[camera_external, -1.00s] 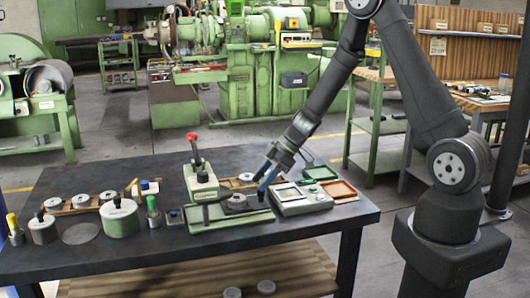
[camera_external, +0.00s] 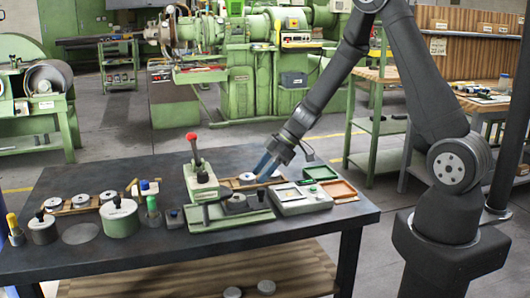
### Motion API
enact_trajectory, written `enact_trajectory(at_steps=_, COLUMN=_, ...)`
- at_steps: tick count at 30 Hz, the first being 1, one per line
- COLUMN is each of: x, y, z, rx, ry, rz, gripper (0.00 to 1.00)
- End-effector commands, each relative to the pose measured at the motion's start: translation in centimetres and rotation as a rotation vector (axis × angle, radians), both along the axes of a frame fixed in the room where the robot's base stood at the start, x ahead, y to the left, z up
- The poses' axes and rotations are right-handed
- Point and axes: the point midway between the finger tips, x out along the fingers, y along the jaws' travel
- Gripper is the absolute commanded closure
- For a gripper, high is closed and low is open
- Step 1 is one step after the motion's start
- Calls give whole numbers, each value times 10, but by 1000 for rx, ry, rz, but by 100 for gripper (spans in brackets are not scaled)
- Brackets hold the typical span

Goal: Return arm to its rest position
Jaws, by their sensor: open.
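My gripper (camera_external: 265,172) points down and to the left, above the back edge of the green press fixture on the dark table. Its blue fingers are apart, and I see nothing held between them. The green press (camera_external: 201,183) with a red-knobbed lever (camera_external: 193,143) stands just left of it. A wooden strip with pale discs (camera_external: 246,181) lies behind the fixture, partly behind my fingers.
Right of the press are a grey device with a screen (camera_external: 300,202), a green tray (camera_external: 320,172) and an orange-brown tray (camera_external: 338,189). Several weights and a green canister (camera_external: 119,218) stand at the left. The dark table's (camera_external: 90,262) front strip is clear.

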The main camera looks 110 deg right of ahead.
Motion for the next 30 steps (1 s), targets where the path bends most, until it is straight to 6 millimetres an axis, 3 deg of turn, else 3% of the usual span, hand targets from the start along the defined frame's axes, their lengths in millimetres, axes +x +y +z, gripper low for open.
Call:
enact_trajectory(at_steps=6, x=0, y=1, z=-33, rx=5, ry=2, rz=-1, gripper=56)
enact_trajectory(at_steps=13, x=0, y=0, z=-59, rx=3, ry=1, rz=0, gripper=56)
enact_trajectory(at_steps=30, x=0, y=0, z=-66, rx=0, ry=0, rz=0, gripper=56)
